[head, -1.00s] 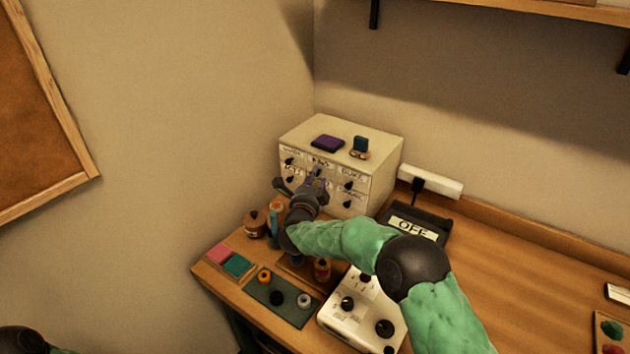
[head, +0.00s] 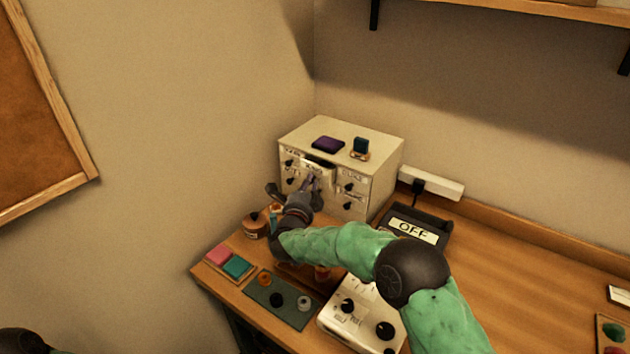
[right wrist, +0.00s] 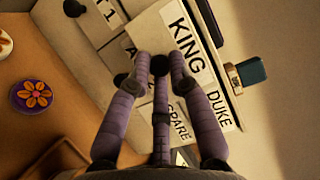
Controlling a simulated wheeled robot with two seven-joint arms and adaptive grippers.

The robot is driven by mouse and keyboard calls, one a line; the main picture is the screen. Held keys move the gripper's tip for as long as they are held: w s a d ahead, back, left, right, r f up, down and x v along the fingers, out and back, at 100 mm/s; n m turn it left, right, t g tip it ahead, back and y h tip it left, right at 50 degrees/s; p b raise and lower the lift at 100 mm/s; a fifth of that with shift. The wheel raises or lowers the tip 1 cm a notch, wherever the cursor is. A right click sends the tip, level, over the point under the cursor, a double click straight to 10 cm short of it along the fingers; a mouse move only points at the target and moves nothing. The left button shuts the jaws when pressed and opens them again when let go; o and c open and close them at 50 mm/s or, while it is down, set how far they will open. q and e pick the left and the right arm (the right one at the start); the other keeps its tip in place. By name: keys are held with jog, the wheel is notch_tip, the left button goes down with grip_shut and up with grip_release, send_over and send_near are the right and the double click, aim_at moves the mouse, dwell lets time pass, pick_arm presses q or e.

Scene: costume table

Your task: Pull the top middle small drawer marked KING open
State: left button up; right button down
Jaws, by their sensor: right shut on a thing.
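The cream drawer cabinet (head: 345,200) stands at the back left of the table. The top middle drawer (head: 318,168) stands a little out from the cabinet, with a dark gap behind its top edge. Its KING label (right wrist: 188,48) reads clearly in the right wrist view. My right gripper (head: 313,180) is at the front of this drawer. In the right wrist view its purple fingers are shut on the drawer's dark round knob (right wrist: 160,65).
A purple item (head: 328,144) and a small teal item (head: 361,146) lie on the cabinet top. A brown jar (head: 255,225) stands left of my right gripper.

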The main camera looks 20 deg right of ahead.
jog(key=s+a, duration=0.4)
jog(key=a, duration=0.3)
jog(key=shift+s+a, duration=0.2)
jog(key=shift+a, duration=0.1)
jog(key=c, duration=1.1)
grip_release()
jog(key=shift+c, duration=0.2)
jog(key=v, duration=1.2)
jog(key=shift+f, duration=0.1)
